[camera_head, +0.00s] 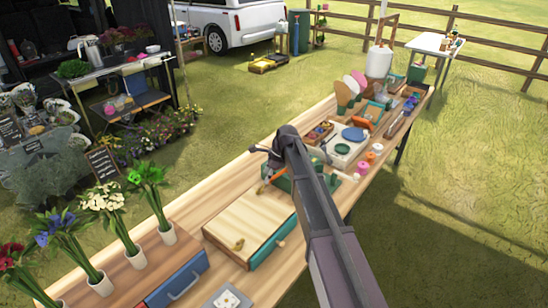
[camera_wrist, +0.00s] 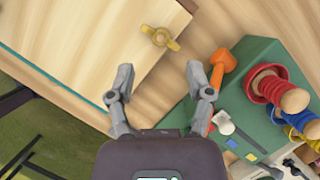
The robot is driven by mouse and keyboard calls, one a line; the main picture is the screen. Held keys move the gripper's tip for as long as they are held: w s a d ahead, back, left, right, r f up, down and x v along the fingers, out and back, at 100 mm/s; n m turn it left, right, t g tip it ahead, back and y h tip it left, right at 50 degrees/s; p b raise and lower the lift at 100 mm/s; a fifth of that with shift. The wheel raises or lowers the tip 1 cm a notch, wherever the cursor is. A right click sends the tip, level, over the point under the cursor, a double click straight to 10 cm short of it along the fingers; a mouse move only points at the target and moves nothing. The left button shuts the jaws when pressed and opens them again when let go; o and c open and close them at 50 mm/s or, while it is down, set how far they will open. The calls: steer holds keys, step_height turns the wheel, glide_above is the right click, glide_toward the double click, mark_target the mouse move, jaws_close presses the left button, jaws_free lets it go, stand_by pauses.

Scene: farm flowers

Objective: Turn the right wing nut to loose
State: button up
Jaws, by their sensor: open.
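A wooden press board (camera_head: 250,222) with a teal lower edge lies on the long table. A brass wing nut (camera_head: 239,243) shows near its front left end in the head view. In the wrist view, a brass wing nut (camera_wrist: 160,37) sits on the pale board (camera_wrist: 85,40), close to the end beside the green box. My gripper (camera_wrist: 160,80) is open and empty. Its fingers are apart, with the wing nut just beyond and between the fingertips in the picture.
A green box (camera_wrist: 250,85) with coloured spools (camera_wrist: 268,84) and an orange-handled tool (camera_wrist: 222,66) stand close to the right finger. Flower vases (camera_head: 136,256) and a blue drawer box (camera_head: 178,282) are at the near left. Trays and pots crowd the table's far end.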

steer(key=p+v, duration=0.5)
steer(key=v, duration=0.1)
steer(key=shift+r, duration=0.2)
steer(key=shift+s+d, duration=0.1)
steer(key=shift+d, duration=0.1)
stand_by(0.3)
steer(key=s+d+n+h, duration=0.2)
steer(key=s+d+n, duration=0.6)
steer(key=s, duration=0.5)
steer(key=s+d+f+n+h, duration=0.1)
steer(key=s+d+n+h, duration=0.1)
steer(key=s+d+n, duration=0.7)
steer(key=s+d, duration=0.1)
steer(key=s, duration=0.3)
steer(key=shift+f, duration=0.25)
